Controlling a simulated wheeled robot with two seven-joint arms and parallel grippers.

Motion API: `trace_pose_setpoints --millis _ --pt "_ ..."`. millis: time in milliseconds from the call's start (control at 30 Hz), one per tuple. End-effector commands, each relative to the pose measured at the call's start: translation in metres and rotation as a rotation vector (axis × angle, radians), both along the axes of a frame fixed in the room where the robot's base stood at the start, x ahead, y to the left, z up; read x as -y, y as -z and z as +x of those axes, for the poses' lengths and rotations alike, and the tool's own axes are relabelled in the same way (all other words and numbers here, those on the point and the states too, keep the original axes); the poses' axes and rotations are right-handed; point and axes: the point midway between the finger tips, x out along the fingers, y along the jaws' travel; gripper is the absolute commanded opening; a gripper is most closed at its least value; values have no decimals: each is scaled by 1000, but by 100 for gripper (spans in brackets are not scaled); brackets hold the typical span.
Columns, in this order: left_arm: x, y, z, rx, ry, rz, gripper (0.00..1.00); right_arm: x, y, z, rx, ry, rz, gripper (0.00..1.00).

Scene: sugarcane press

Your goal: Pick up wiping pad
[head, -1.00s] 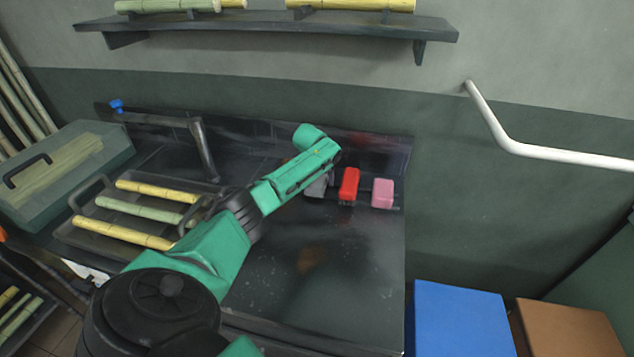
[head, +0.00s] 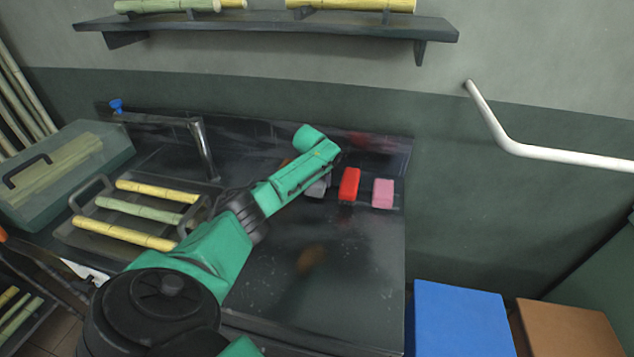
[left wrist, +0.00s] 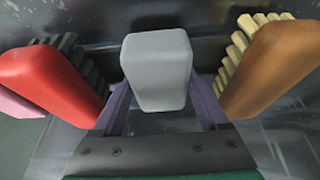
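A grey block-shaped pad (left wrist: 157,70), which I take as the wiping pad, stands at the back of the dark counter. It shows partly behind my arm in the head view (head: 318,187). My left gripper (left wrist: 160,105) has its two purple fingers on either side of the pad. The pad hides the fingertips, and I cannot tell whether the fingers press on it. In the head view my left arm hides the gripper. My right gripper is in neither view.
A red-topped brush (head: 349,184) and a pink block (head: 383,193) stand right of the pad. A brown-topped brush (left wrist: 275,65) stands close on its other side. A tray (head: 75,238) with cane pieces lies left, before a tap (head: 205,150). The counter's front right is clear.

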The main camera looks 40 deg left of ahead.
Motion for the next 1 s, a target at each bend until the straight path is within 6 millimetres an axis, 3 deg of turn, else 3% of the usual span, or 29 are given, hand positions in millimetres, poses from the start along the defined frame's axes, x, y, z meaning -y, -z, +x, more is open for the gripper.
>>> trace_pose_setpoints --millis 33,100,367,733,833,1000 --pt "0 0 0 0 0 1 43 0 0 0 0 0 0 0" --pt "0 0 0 0 0 1 22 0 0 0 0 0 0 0" --pt "-1 -4 0 1 0 2 22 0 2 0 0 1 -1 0" --pt "0 -89 1 3 -1 0 22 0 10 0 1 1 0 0" --pt "0 -102 1 2 -1 0 22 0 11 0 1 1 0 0" --pt "0 -106 0 -1 -1 -1 22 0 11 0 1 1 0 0"
